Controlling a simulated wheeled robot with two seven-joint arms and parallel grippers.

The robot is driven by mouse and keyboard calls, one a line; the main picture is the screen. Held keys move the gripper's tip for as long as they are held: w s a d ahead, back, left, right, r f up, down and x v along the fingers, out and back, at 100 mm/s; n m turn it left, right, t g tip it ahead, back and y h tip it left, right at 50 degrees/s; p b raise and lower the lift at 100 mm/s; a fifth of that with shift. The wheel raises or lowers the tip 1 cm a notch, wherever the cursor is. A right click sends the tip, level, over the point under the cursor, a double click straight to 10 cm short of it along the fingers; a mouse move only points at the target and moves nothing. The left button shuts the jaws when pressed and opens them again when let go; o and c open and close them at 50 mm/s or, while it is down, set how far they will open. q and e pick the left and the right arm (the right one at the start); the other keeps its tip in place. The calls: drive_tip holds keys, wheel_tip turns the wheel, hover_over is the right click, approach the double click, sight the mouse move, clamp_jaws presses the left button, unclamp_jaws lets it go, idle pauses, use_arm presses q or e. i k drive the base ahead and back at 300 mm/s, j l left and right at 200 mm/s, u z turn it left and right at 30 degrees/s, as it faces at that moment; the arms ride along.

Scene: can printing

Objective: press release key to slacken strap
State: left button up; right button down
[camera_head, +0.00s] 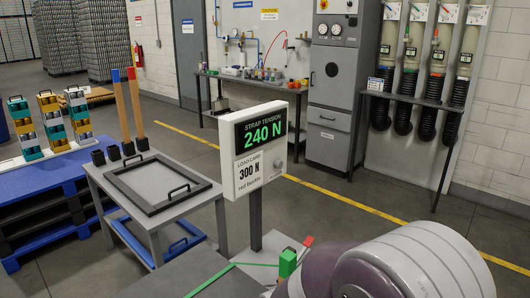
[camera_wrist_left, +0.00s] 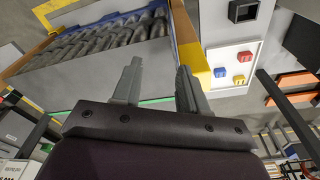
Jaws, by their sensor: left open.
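A strap tension display (camera_head: 264,132) in the head view reads 240 N in green. The card under it reads "LOAD CARD 300 N" and "red buckle". A green block (camera_head: 288,263) with a red part (camera_head: 308,241) beside it stands at the bottom of the head view, partly hidden by a purple and grey arm link of mine. A thin green strap (camera_head: 212,279) runs along the surface to its left. In the left wrist view my left gripper (camera_wrist_left: 159,66) is open with nothing between its fingers. A green line (camera_wrist_left: 155,100) shows behind the fingers. My right gripper is out of view.
A grey table (camera_head: 102,185) with a black frame (camera_head: 150,205) stands left of the display. In the left wrist view, a container of grey cylinders (camera_wrist_left: 100,45) lies beyond the fingers. A white panel (camera_wrist_left: 222,54) with red, blue and yellow pieces is to the right.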

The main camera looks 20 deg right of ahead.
sight(278, 163)
drive_tip(key=i+l, duration=0.15)
drive_tip(key=l, duration=0.2)
drive_tip(key=i+l, duration=0.1)
drive_tip(key=l, duration=0.25)
drive_tip(key=i+l, duration=0.15)
drive_tip(key=l, duration=0.25)
drive_tip(key=i+l, duration=0.15)
drive_tip(key=l, duration=0.2)
drive_tip(key=i+l+u, duration=0.1)
drive_tip(key=l, duration=0.25)
drive_tip(key=i+l, duration=0.15)
drive_tip(key=l, duration=0.2)
